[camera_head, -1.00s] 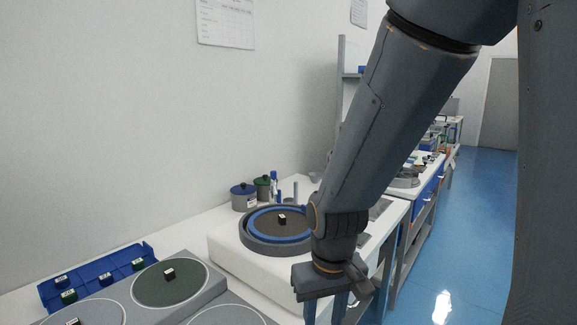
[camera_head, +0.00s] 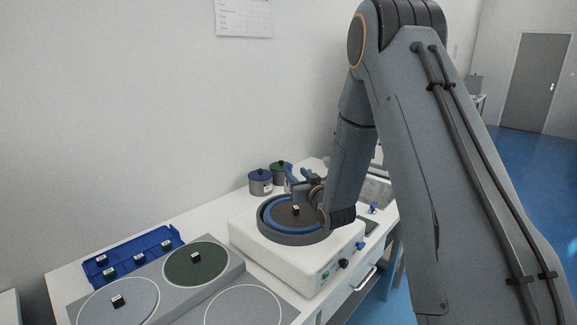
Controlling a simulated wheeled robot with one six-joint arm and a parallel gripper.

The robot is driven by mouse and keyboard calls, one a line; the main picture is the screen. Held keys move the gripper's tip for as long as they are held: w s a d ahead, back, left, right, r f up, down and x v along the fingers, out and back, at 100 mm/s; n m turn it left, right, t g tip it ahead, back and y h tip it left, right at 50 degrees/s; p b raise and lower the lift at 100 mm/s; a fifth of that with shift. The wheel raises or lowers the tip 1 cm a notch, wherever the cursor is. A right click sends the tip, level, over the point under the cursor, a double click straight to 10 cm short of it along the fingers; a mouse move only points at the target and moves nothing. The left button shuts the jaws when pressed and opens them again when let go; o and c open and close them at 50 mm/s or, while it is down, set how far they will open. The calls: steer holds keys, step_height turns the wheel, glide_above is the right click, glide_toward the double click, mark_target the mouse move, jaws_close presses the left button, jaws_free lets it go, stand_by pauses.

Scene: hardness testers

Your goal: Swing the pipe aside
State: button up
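A white polishing machine (camera_head: 262,238) stands on the bench, with a dark round disc (camera_head: 284,216) inside a blue ring and grey rim. A small dark sample block with a white label (camera_head: 296,210) sits on the disc. My gripper (camera_head: 291,180) is at the back of the disc, over its far right rim, with its bluish fingers pointing left. The pipe cannot be made out clearly; my gripper and wrist cover the area behind the disc. Whether the fingers touch or hold it cannot be told.
A blue-lidded pot (camera_head: 260,184) and a green-lidded pot (camera_head: 278,170) stand close left of my gripper. A blue tray (camera_head: 133,254) with small samples and a grey plate with round discs (camera_head: 196,263) lie at front left. The wall is behind.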

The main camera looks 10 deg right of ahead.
mark_target(290, 166)
steer(key=shift+w+a+r, duration=0.1)
steer(key=shift+w+r, duration=0.1)
steer(key=shift+w, duration=0.3)
steer(key=shift+w+a+p, duration=0.2)
steer(key=shift+w+p, duration=0.25)
steer(key=shift+w, duration=0.7)
steer(key=shift+w+a+p, duration=0.15)
steer(key=shift+w+p, duration=0.25)
steer(key=shift+w, duration=0.8)
steer(key=shift+w+a+p, duration=0.2)
steer(key=shift+w+p, duration=0.25)
steer(key=shift+w, duration=0.7)
jaws_close()
